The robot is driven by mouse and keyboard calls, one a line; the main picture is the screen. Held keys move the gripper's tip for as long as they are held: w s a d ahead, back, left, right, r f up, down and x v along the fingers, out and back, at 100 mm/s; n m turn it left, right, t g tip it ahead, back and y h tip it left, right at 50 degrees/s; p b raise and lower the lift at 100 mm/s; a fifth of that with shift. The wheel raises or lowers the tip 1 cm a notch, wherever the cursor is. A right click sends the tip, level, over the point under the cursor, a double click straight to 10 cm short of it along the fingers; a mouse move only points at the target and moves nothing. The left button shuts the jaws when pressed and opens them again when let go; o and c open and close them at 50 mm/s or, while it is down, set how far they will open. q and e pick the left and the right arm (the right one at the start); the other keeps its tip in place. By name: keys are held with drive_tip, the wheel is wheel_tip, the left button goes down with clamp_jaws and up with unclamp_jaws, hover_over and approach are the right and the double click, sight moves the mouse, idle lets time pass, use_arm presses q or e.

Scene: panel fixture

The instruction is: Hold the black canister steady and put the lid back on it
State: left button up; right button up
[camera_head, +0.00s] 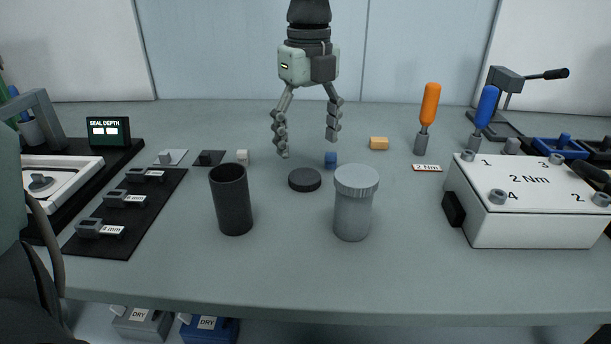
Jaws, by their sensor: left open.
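The black canister (233,205) stands upright and open-topped on the grey table, left of the middle. A flat black lid (305,180) lies on the table to its right and a little farther back, apart from it. My left gripper (308,145) hangs from above, fingers pointing down and spread apart. It is open and empty, above and behind the lid, touching neither lid nor canister. My right gripper is not in view.
A grey canister with a ribbed lid (353,207) stands right of the black lid. A white box (525,212) is at right, screwdrivers (428,112) behind it. A black mat with blocks (125,215) lies left. Small blocks (378,143) sit behind. The table's front middle is clear.

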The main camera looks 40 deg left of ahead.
sight(305, 176)
use_arm(q)
drive_tip(key=shift+f, duration=0.75)
drive_tip(key=f, duration=0.3)
drive_tip(key=f+p, duration=0.1)
drive_tip(key=f, duration=0.1)
drive_tip(key=shift+s+a, duration=0.1)
drive_tip(key=shift+a, duration=0.2)
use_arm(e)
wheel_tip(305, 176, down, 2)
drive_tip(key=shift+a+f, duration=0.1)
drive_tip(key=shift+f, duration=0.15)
use_arm(q)
drive_tip(key=c, duration=0.9)
